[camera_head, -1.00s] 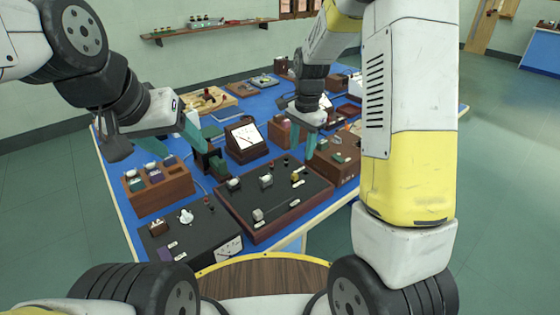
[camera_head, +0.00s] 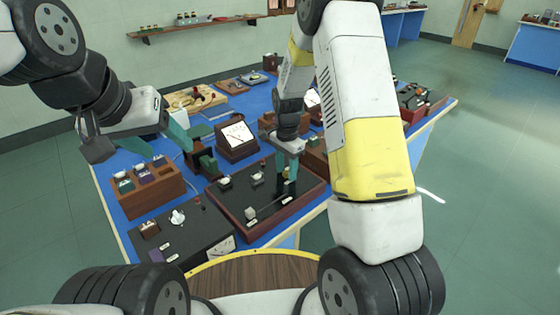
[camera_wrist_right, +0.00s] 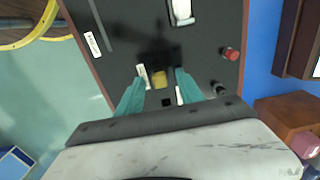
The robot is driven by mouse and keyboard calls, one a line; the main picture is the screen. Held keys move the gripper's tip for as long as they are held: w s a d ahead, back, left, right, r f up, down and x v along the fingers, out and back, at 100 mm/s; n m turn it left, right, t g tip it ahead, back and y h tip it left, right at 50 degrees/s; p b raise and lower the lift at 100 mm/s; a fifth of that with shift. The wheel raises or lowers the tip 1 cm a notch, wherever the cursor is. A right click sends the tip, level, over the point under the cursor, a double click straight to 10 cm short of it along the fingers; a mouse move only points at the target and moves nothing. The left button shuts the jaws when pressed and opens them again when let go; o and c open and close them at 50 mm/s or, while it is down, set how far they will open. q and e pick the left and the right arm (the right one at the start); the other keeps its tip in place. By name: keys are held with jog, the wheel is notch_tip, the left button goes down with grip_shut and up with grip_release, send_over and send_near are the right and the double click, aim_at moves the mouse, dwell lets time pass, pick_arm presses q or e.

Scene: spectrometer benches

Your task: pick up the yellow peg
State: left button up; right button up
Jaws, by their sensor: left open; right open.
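The yellow peg (camera_wrist_right: 159,79) stands out in the right wrist view as a small yellow block on a dark panel (camera_wrist_right: 210,60), between the two teal fingers. My right gripper (camera_wrist_right: 162,76) is open, with one finger on each side of the peg and a gap to both. In the head view my right gripper (camera_head: 286,186) points down at the right part of the dark panel (camera_head: 238,196) and largely hides the peg. My left gripper (camera_head: 184,136) is open and empty above the table, left of a white-faced meter (camera_head: 237,134).
Near the peg, the panel bears a white part (camera_wrist_right: 181,12), a red knob (camera_wrist_right: 231,54) and a black knob (camera_wrist_right: 219,89). A wooden rack (camera_head: 152,190) and a dark box with a dial (camera_head: 185,234) stand to the left on the blue table.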

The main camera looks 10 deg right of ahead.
grip_shut()
jog(key=shift+r, duration=0.1)
